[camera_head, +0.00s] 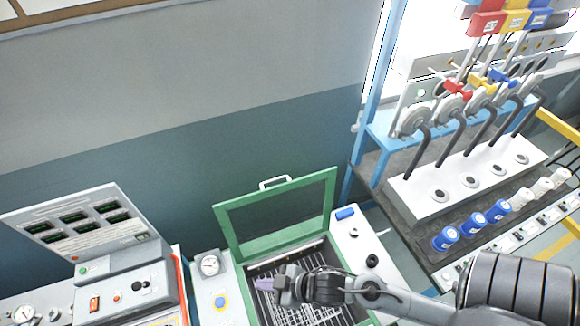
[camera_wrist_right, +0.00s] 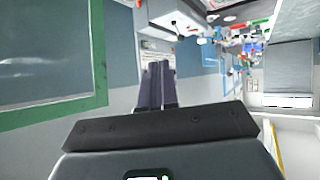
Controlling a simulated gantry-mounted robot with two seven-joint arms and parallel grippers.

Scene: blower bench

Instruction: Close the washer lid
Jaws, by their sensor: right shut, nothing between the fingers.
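The washer lid (camera_head: 279,239) is a green-framed panel with a dark window and a pale handle (camera_head: 274,182) on its top edge. It stands raised at the back of the washer, which is open. Inside the washer is a metal rack (camera_head: 300,312). My right gripper (camera_head: 264,284) is over the opening, in front of the lid, with its fingers together and empty. In the right wrist view my shut fingers (camera_wrist_right: 157,85) point away, and the green lid frame (camera_wrist_right: 100,60) is at the left. My left gripper is out of view.
A gauge (camera_head: 210,264) and controls are left of the washer. A grey display console (camera_head: 75,225) stands farther left. A blue button (camera_head: 345,213) and black knobs are right of the opening. A bench with levers (camera_head: 465,150) and blue caps (camera_head: 472,226) stands at the right.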

